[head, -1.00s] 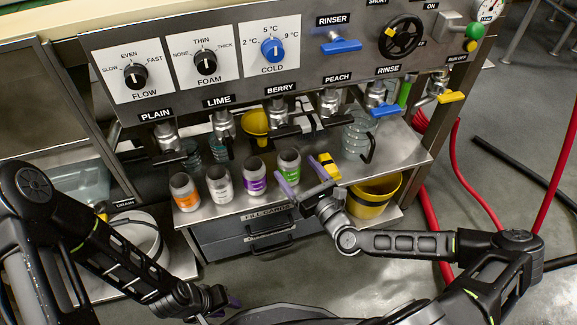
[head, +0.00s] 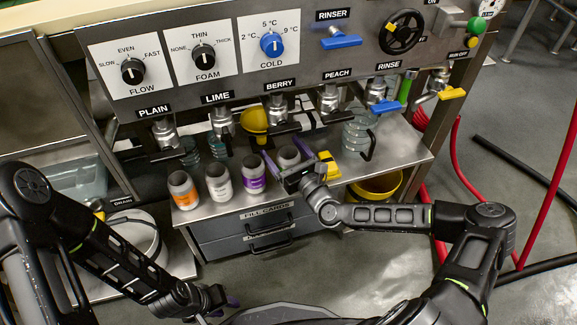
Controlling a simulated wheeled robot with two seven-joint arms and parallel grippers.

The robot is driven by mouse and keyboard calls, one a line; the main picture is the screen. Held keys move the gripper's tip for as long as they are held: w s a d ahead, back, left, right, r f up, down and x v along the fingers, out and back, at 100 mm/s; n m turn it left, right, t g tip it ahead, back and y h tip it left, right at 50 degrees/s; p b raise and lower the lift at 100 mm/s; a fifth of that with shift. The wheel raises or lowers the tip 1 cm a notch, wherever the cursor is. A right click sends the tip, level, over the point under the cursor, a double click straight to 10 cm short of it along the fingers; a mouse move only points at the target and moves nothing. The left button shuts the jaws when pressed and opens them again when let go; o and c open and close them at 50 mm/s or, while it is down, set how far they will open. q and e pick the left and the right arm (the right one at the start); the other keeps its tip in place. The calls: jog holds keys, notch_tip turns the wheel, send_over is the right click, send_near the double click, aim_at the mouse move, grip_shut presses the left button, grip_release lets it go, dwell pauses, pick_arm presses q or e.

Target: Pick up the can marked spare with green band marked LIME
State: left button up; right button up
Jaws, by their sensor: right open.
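The can with the green band (head: 289,156) stands upright at the right end of a row of cans on the steel shelf. Only its grey top shows now; its band is hidden behind my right gripper, and I cannot read its lettering. My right gripper (head: 286,158) is open, with its purple fingers on either side of this can. I cannot tell whether they touch it. My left gripper (head: 226,299) is low at the bottom of the head view, away from the cans. Its jaws are mostly hidden.
Cans with purple (head: 254,179), white (head: 220,186) and orange (head: 184,192) bands stand to the left. A yellow block (head: 328,165) is close on the right. Taps hang above; a clear pitcher (head: 358,134) stands behind right, and a yellow bucket (head: 376,187) is below right.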

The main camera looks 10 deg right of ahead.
dwell(0.6)
jog(key=c, duration=1.4)
jog(key=shift+r+p, duration=0.4)
jog(key=shift+r, duration=0.35)
notch_tip(320, 180, up, 2)
jog(key=shift+r+p, duration=0.1)
jog(key=shift+p, duration=0.35)
jog(key=v, duration=1.8)
jog(key=shift+p, duration=0.4)
